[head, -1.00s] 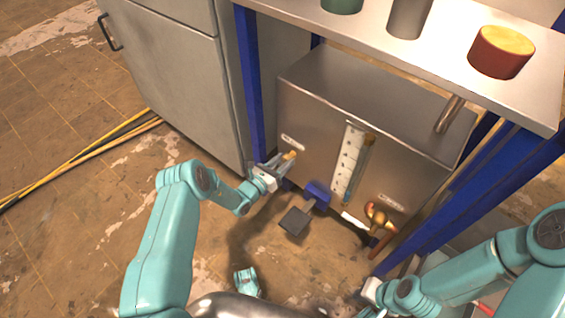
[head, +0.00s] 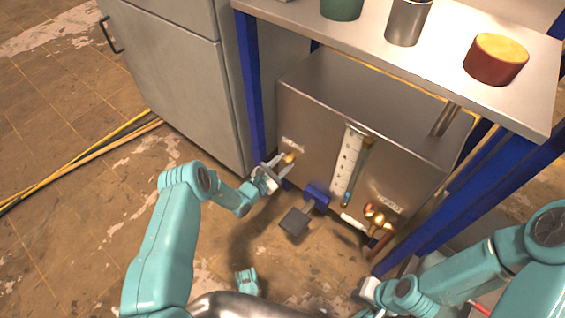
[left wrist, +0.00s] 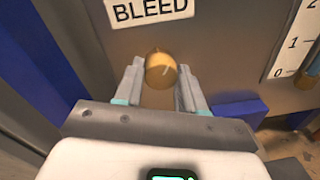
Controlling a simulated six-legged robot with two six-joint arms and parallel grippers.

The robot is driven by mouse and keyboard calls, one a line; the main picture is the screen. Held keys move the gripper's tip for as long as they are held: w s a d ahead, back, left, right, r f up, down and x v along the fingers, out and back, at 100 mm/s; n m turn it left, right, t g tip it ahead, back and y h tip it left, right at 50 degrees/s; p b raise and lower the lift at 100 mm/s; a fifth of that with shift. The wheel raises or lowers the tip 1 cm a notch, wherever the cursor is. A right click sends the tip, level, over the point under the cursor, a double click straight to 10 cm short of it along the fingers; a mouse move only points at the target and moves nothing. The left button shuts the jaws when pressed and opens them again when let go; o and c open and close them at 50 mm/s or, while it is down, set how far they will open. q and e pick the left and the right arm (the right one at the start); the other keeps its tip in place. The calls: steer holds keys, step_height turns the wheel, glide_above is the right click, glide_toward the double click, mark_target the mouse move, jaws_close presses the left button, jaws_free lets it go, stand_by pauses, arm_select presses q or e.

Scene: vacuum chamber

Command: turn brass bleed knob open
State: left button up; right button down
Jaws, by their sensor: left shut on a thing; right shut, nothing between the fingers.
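The brass bleed knob (head: 291,157) sticks out of the front of the steel cabinet (head: 330,95), at its left side. In the left wrist view the round knob (left wrist: 161,68) sits between the two fingers, just below the BLEED label (left wrist: 150,8). My left gripper (head: 284,162) is shut on the knob, with one finger on each side of it. The knob's turn angle cannot be read. My right gripper (head: 364,290) is shut and empty, low at the right, away from the cabinet.
A white scale with a gauge tube (head: 351,165) is on the cabinet front. A shelf (head: 455,60) with cups stands above on blue posts. Yellow cables (head: 80,160) lie on the floor.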

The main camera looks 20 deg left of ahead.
arm_select(q)
steer(key=m+p, duration=0.2)
steer(key=m, duration=0.4)
steer(key=shift+s+r, duration=0.1)
steer(key=m+y+p, duration=0.1)
steer(key=m, duration=0.3)
steer(key=shift+m+p, duration=0.35)
steer(key=shift+m, duration=0.05)
stand_by(0.3)
steer(key=o, duration=1.1)
steer(key=shift+c, duration=0.2)
steer(key=shift+s, duration=0.15)
steer(key=p+v, duration=0.5)
steer(key=v, duration=1.1)
steer(key=shift+p, duration=0.3)
